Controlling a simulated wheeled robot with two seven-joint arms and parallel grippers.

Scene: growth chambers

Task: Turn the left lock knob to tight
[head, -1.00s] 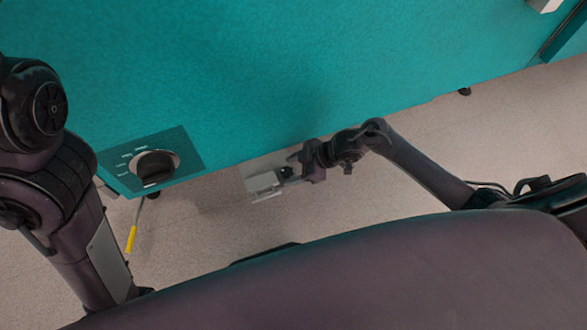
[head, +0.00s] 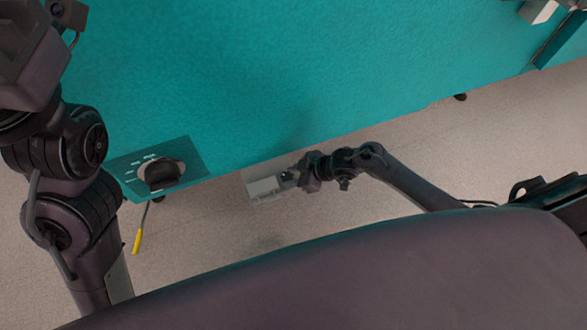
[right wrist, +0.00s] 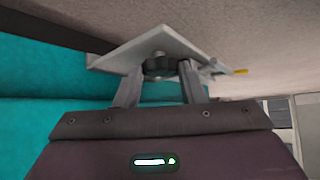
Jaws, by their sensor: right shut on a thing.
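A dark lock knob (right wrist: 160,66) sits on a pale grey plate (right wrist: 150,48) in the right wrist view. My right gripper (right wrist: 165,72) is shut on this knob, with one finger on each side. In the head view the same plate (head: 263,187) sticks out at the lower edge of the teal chamber (head: 300,80), and my right gripper (head: 288,178) reaches it from the right. The knob is mostly hidden there by the gripper, and I cannot read its turn.
A large black dial (head: 162,174) sits on a marked panel at the chamber's lower left. A yellow-tipped lever (head: 138,241) hangs below it. Another pale bracket (head: 540,11) shows at the top right. The floor in front is clear.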

